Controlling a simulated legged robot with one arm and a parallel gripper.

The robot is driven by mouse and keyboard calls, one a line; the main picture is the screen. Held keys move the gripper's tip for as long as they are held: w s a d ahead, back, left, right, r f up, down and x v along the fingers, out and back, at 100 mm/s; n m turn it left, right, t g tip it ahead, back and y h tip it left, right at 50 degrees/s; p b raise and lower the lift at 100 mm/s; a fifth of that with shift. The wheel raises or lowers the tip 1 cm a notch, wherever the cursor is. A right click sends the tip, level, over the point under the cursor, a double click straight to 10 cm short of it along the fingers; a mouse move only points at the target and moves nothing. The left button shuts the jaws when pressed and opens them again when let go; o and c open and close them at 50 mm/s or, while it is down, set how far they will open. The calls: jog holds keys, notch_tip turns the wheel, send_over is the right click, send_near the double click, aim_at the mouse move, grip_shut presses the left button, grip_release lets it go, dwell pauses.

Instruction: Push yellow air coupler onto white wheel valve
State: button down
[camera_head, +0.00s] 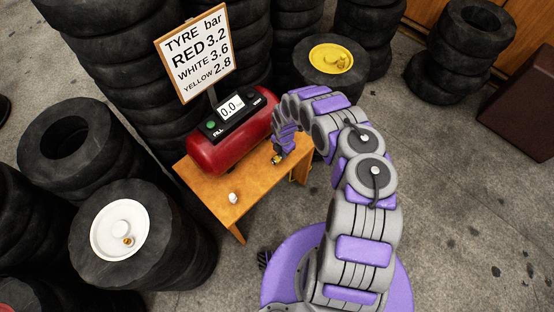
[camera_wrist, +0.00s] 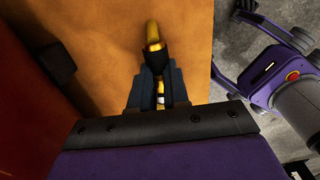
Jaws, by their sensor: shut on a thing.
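My gripper (camera_head: 279,155) is over the right part of the wooden table. The wrist view shows its two dark fingers (camera_wrist: 158,88) shut on the yellow air coupler (camera_wrist: 153,38), which has a yellow tip and a dark collar. The coupler points away from the fingers, above the table top; whether it touches the wood I cannot tell. In the head view the coupler (camera_head: 276,161) is a small yellow spot at my fingertips. The white wheel (camera_head: 117,225) lies on a tyre stack at the left, with its small brass valve (camera_head: 128,241) on the near right of its face.
The wooden table (camera_head: 245,190) bears a red tank (camera_head: 225,145) with a display reading 0.0 and a small white object (camera_head: 233,197). A sign (camera_head: 196,52) stands behind. A yellow wheel (camera_head: 331,58) is at the back. Tyre stacks crowd the left and back; the right floor is mostly clear.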

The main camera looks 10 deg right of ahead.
jog(key=shift+r+p, duration=2.25)
jog(key=shift+r, duration=0.1)
